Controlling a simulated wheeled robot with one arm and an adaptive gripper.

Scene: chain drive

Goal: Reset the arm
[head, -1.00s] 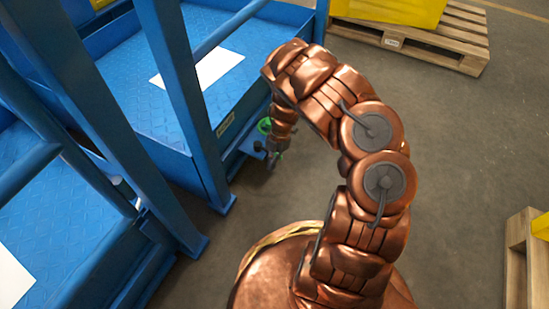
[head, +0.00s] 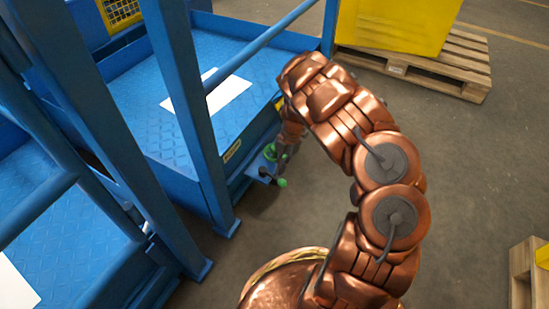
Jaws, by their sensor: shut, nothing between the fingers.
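My copper-coloured arm (head: 330,105) rises from its round base at the bottom, curves over to the left and bends down beside the blue platform. My gripper (head: 273,176) is at its far end, small and dark, low by the platform's right side edge. It looks shut and empty. Green parts (head: 270,151) show around it; I cannot tell whether they belong to the gripper or to the platform. The wrist is partly hidden behind the arm's upper bend.
The blue platform (head: 165,120) with posts and rails fills the left; a white sheet (head: 206,93) lies on it. A yellow bin (head: 395,25) stands on a wooden pallet (head: 460,70) at the back right. Another pallet (head: 522,275) is at the lower right. The grey floor between is clear.

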